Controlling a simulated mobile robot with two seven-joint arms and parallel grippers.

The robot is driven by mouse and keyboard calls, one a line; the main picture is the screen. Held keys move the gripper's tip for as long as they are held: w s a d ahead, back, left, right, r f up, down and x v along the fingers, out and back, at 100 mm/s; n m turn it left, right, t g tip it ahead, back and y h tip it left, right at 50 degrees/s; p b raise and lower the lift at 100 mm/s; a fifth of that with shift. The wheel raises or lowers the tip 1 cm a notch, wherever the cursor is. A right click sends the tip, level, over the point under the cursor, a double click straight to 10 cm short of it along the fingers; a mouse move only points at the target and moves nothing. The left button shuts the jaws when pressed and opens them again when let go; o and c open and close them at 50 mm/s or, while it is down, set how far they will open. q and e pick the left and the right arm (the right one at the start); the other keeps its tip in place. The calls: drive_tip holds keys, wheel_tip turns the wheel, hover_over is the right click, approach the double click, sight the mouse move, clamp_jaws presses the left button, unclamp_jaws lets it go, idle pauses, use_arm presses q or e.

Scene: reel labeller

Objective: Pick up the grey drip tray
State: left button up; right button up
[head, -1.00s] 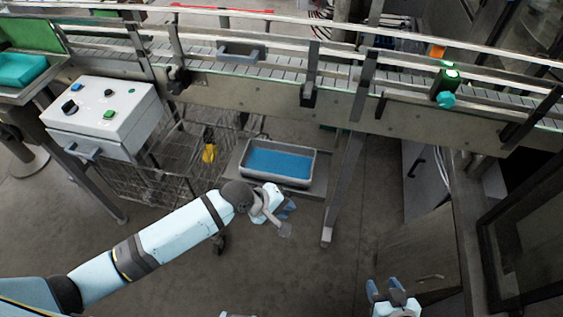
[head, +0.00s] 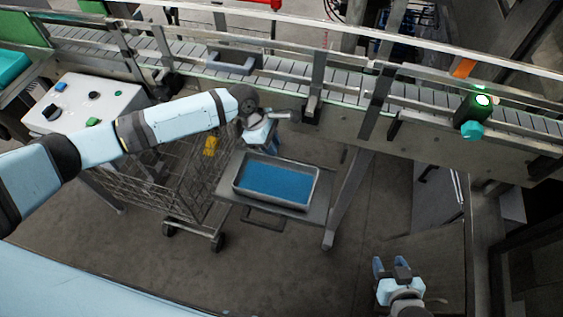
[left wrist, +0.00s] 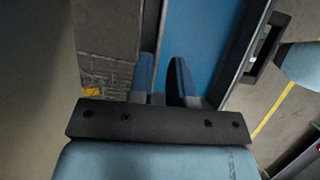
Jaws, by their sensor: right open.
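The grey drip tray (head: 272,200), with a blue inside, sits on a low grey stand beneath the conveyor in the head view. My left gripper (head: 273,150) points down at the tray's far edge. In the left wrist view its two blue fingers (left wrist: 163,82) are apart, with a gap between them. One finger is over the blue inside and the other is near the tray's outer side. The tray's wall (left wrist: 244,50) also shows there. I cannot tell whether the fingers touch the tray. My right gripper (head: 392,268) is open and empty at the lower right.
The conveyor (head: 345,85) crosses above the tray, and its slanting leg (head: 345,205) stands just right of it. A wire cart (head: 170,180) is at the left, below a white control box (head: 85,105). A green-lit unit (head: 475,108) is at the right. Floor in front is clear.

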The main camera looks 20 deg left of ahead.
sight(281, 159)
use_arm(q)
drive_tip(key=shift+w+f, duration=0.2)
drive_tip(key=shift+w, duration=0.2)
drive_tip(key=shift+s+d+f, duration=0.3)
drive_tip(key=shift+s+f, duration=0.25)
drive_tip(key=shift+f, duration=0.15)
drive_tip(key=x, duration=0.2)
drive_tip(key=p+x, duration=0.1)
drive_tip(key=x, duration=0.1)
drive_tip(key=shift+w+d+f, duration=0.15)
drive_tip(key=shift+d+f, duration=0.1)
drive_tip(key=shift+d, duration=0.15)
drive_tip(key=shift+f, duration=0.25)
clamp_jaws()
use_arm(e)
drive_tip(key=shift+d+r, duration=0.1)
drive_tip(key=shift+r, duration=0.5)
